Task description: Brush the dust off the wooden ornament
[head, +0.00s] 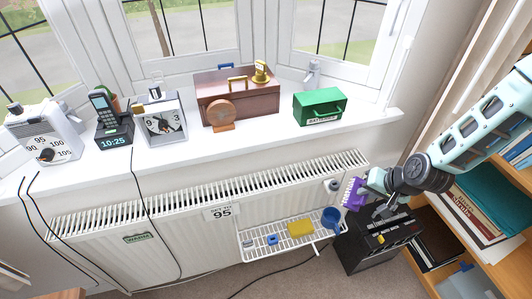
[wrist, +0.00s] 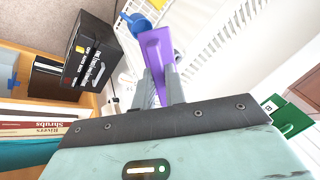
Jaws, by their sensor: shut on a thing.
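My gripper (head: 364,186) is at the right, in front of the radiator's right end and below the sill. It is shut on a purple brush (head: 352,194), which also shows between the fingers in the wrist view (wrist: 154,48). The brush touches nothing else that I can make out. The wooden ornament (head: 221,116), a round disc on a small foot, stands upright on the white sill (head: 260,134), in front of a brown chest. It is well to the left of my gripper and apart from it. Dust on it is too small to tell.
The brown chest (head: 212,86) bears a gold figure. A green box (head: 319,106) stands on the sill between ornament and gripper side. A clock (head: 160,122) and phone dock (head: 113,134) stand left. Below are a wire rack (head: 268,254) with a blue cup (head: 331,219) and a black box (head: 376,246).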

